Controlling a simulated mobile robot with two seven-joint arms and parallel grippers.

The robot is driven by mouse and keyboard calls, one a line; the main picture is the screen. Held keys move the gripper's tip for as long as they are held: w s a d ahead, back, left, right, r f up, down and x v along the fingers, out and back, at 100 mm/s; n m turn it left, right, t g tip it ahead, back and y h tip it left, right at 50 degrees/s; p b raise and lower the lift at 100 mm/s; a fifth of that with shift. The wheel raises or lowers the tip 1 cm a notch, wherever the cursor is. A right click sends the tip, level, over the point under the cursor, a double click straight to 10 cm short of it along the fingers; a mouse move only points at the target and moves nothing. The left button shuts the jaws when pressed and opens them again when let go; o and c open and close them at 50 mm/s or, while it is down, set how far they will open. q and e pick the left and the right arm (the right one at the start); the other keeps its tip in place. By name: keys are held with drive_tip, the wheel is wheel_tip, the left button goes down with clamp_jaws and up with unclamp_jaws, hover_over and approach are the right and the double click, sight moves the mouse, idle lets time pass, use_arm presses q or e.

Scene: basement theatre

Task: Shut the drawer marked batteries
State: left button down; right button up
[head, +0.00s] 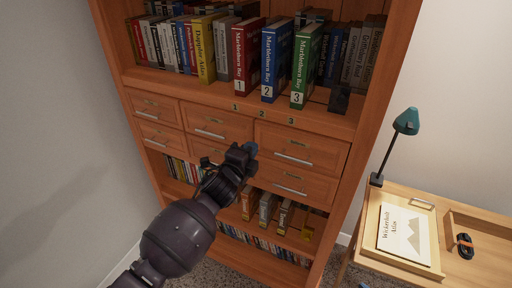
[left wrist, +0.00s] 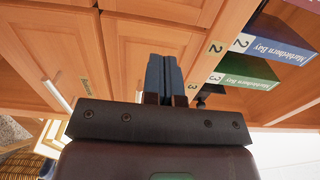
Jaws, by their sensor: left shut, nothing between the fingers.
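The wooden cabinet has two rows of drawers with bar handles and small labels, too small to read, so I cannot tell which is marked batteries. The upper right drawer (head: 317,151), upper middle drawer (head: 225,120), lower right drawer (head: 312,190) and left drawers (head: 150,104) look flush. The lower middle drawer (head: 197,147) is largely hidden behind my left gripper (head: 250,149). This gripper is shut and empty, in front of the middle drawers. In the left wrist view its blue fingertips (left wrist: 165,72) are together, pointing toward the drawer fronts. My right gripper is not in view.
Books, including numbered red, blue and green volumes (head: 276,65), stand on the shelf above the drawers. Lower shelves hold more books and cases (head: 265,208). A desk (head: 457,263) with a teal lamp (head: 406,121) stands to the right. A bare wall is at left.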

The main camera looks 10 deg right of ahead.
use_arm(q)
drive_tip(key=p+v, duration=0.1)
drive_tip(key=v, duration=0.8)
drive_tip(key=shift+s+a+f, duration=0.15)
drive_tip(key=shift+s+a, duration=0.1)
drive_tip(key=shift+s, duration=0.05)
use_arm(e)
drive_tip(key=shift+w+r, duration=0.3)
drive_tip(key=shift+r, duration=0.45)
